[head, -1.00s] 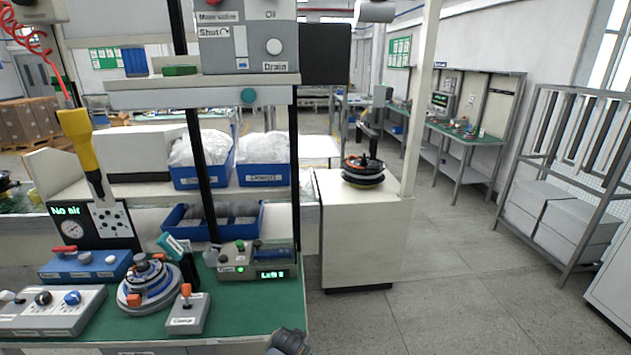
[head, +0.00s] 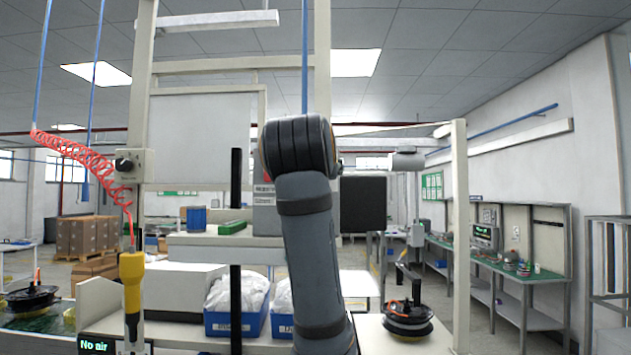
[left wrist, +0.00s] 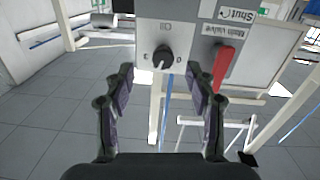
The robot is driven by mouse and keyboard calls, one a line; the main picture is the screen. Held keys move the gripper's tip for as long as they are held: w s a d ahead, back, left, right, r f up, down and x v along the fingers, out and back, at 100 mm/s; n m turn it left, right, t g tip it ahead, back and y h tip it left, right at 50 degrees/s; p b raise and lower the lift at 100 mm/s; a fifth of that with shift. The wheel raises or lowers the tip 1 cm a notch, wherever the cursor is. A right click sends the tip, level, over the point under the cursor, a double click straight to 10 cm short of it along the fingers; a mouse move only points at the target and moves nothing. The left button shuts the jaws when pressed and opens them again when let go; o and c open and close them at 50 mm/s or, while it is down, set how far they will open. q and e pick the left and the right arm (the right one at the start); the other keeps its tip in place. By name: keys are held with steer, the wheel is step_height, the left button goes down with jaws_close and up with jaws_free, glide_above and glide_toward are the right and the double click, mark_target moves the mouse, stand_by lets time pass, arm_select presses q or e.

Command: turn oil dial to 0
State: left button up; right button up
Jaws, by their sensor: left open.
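The oil dial (left wrist: 163,57) is a black knob on a pale plate of the grey panel (left wrist: 188,12), which appears upside down in the left wrist view. A pale mark on the knob points towards the picture's bottom; the small figures beside it are hard to read. My left gripper (left wrist: 160,72) is open, its fingers on either side of the dial in the picture and apparently short of it, with nothing between them. In the head view a grey arm covers most of the panel (head: 264,218), hiding the dial and gripper. My right gripper is not in view.
A red main valve handle (left wrist: 224,67) sticks out beside the dial on the same panel. In the head view, a black box (head: 363,205) is right of the arm. A yellow tool (head: 132,285) hangs from a red coiled hose (head: 85,155) at left.

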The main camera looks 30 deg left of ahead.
arm_select(q)
steer(key=p+x, duration=0.2)
steer(key=x, duration=0.1)
steer(key=r+p+x, duration=0.1)
steer(key=x, duration=0.2)
steer(key=r+p+x, duration=0.1)
steer(key=p+x, duration=0.1)
steer(key=x, duration=0.1)
steer(key=shift+a+p, duration=0.35)
steer(key=shift+a, duration=0.1)
steer(key=shift+w+d, duration=0.1)
steer(key=c, duration=1.2)
steer(key=shift+o, duration=0.2)
